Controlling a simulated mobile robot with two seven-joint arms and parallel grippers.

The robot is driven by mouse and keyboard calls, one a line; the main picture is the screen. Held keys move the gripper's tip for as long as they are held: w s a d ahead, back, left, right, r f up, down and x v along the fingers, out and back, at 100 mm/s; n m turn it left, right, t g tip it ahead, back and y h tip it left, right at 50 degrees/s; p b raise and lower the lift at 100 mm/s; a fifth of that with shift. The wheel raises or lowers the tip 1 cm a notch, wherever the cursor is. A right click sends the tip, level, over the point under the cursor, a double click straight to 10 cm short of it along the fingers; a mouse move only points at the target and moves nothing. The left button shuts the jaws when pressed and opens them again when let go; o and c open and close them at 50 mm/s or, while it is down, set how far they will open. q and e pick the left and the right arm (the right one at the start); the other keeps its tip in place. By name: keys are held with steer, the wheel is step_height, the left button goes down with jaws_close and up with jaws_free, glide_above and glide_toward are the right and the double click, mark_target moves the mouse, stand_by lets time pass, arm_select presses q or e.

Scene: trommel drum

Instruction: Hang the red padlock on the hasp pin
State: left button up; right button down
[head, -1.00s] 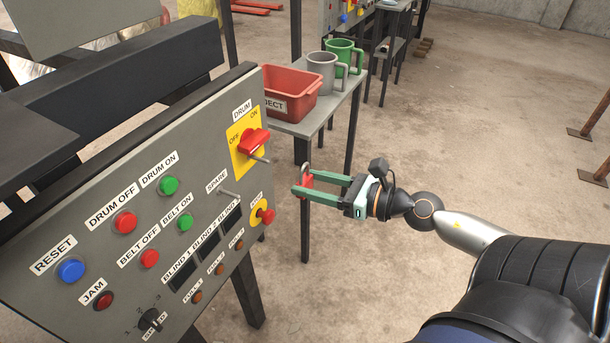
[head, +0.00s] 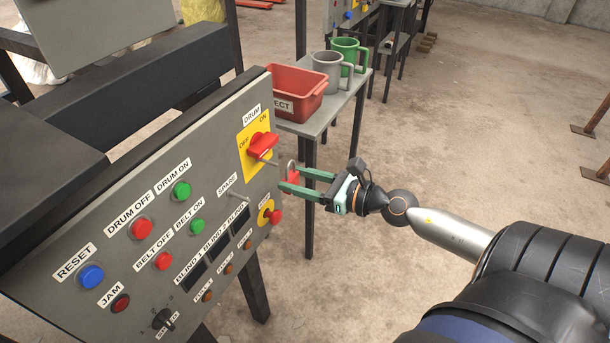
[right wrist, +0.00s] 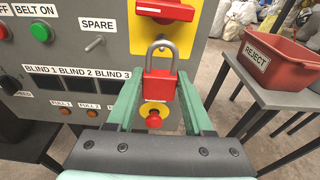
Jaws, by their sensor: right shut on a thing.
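The red padlock (head: 292,176) is between the green fingers of my right gripper (head: 291,179), which is shut on its body. In the right wrist view the padlock (right wrist: 160,87) is upright, its grey closed-looking shackle on top. The panel's red drum switch (head: 262,145) sits on a yellow plate marked OFF and ON. A thin metal pin (head: 269,162) sticks out just below the switch, close to the left of the shackle; I cannot tell whether they touch. In the right wrist view the shackle stands below the switch (right wrist: 165,11). My left gripper is not in view.
A second pin (head: 240,195) labelled SPARE is lower left on the grey panel (head: 110,262). A red stop button (head: 275,217) lies below the padlock. A red REJECT bin (head: 296,92) and two mugs stand on a side table behind.

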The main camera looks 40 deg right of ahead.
steer(key=shift+r+p+x, duration=0.2)
steer(key=shift+p+x, duration=0.45)
steer(key=shift+x, duration=0.65)
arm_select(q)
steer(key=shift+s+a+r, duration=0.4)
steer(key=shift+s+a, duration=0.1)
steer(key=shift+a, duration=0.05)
arm_select(e)
steer(key=x, duration=0.3)
steer(key=shift+f, duration=0.25)
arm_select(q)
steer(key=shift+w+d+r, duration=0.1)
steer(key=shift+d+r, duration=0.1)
arm_select(e)
steer(key=shift+c, duration=1)
jaws_free()
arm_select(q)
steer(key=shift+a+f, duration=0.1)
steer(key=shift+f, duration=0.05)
arm_select(e)
steer(key=shift+s+f, duration=0.1)
